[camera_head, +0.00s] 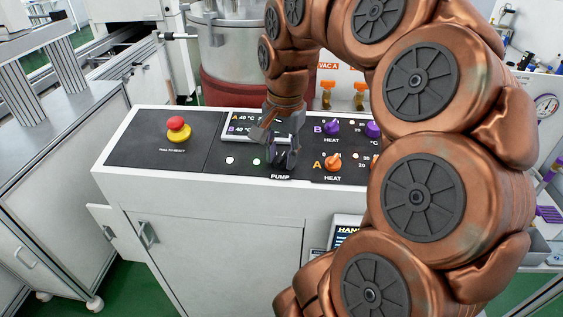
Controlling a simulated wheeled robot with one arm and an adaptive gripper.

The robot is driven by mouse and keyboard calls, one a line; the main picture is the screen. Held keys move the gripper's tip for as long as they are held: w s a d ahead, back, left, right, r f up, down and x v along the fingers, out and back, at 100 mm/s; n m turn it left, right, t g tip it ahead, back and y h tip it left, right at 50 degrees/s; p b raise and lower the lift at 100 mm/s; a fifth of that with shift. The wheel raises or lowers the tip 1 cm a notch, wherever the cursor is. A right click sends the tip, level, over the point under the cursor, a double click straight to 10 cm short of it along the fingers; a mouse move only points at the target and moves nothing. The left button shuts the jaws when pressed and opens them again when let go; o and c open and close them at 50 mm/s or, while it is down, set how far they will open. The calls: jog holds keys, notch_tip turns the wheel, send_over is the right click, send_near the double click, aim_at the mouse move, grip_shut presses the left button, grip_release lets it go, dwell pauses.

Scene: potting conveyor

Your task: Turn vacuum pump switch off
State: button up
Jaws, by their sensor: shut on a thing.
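The control panel (190,150) is a black sloping top on a white cabinet. The "PUMP" label (280,176) is near its front edge. My gripper (284,158) comes down from above, just behind this label, and is shut on the pump switch. The switch is hidden by the fingers, so I cannot tell which way it points.
A red and yellow emergency button (178,130) is on the panel's left. Purple heat knob B (332,127) and orange heat knob A (333,162) are close to the right of my gripper. A steel vessel (228,50) and orange valves (327,95) stand behind.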

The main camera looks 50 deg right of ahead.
jog(key=n+b, duration=0.3)
jog(key=n, duration=0.1)
jog(key=shift+f, duration=0.15)
jog(key=n+g+b, duration=0.1)
jog(key=n+b, duration=0.1)
jog(key=n, duration=0.3)
jog(key=shift+n+h, duration=0.3)
jog(key=shift+h, duration=0.1)
jog(key=o, duration=1.2)
jog(key=shift+c, duration=0.2)
jog(key=shift+r, duration=0.2)
